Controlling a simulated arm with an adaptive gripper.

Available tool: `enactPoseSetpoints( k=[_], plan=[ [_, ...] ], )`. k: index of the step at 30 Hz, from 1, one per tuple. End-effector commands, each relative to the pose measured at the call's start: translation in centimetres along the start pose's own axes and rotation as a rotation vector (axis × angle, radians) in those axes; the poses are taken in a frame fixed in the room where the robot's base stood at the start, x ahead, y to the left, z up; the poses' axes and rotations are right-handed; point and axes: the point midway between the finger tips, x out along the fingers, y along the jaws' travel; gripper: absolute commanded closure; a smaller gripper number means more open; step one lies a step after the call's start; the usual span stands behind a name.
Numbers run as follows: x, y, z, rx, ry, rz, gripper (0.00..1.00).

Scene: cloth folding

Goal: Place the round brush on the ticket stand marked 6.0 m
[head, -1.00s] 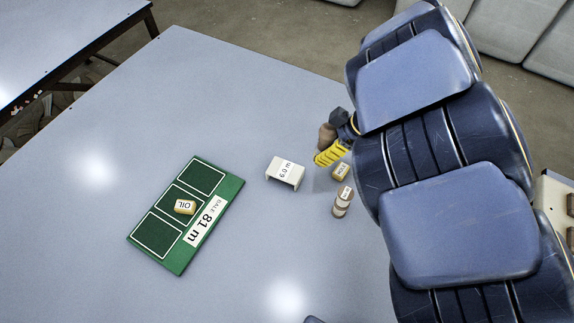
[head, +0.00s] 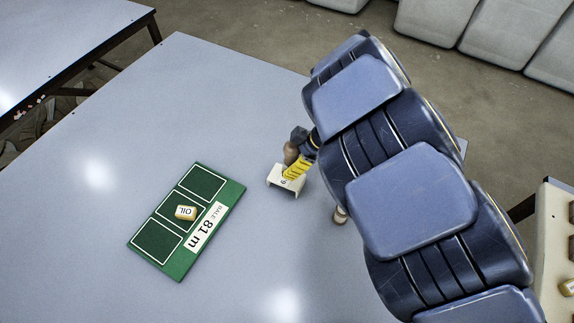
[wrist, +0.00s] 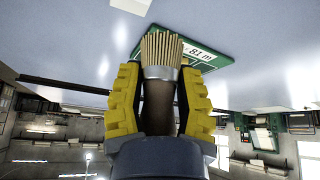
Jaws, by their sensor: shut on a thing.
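The round brush (wrist: 162,48) shows in the wrist view with tan bristles, a metal band and a brown handle. My gripper (wrist: 160,85) is shut on its handle, with yellow fingers on both sides. In the head view a brown part of the brush (head: 291,152) shows beside my gripper (head: 297,169). The white ticket stand (head: 287,184) is on the table under the yellow fingers, which cover part of its label. I cannot tell whether the brush touches the stand.
A green board (head: 148,250) marked "81 m" lies left of the stand, with an OIL block (head: 185,212) on its middle square. A small round piece (head: 340,216) is partly hidden by my arm.

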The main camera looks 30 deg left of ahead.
Motion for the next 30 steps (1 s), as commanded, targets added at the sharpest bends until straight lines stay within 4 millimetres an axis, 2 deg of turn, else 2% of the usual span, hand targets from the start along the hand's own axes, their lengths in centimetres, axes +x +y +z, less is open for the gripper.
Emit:
enactPoseSetpoints(
  k=[3, 7, 17, 21, 24, 30],
  plan=[
    [2.3, 1.5, 0.7, 0.003, 0.002, -0.003, 0.98],
    [3.8, 2.7, 1.0, 0.002, 0.004, -0.002, 0.98],
    [5.3, 4.0, 1.5, 0.001, 0.002, 0.001, 0.98],
    [7.3, 3.9, 2.6, 0.006, 0.002, -0.005, 0.98],
    [8.1, 3.9, 3.0, 0.004, 0.0, -0.003, 0.98],
    [8.1, 4.0, 3.0, 0.002, -0.001, -0.001, 0.98]
  ],
)
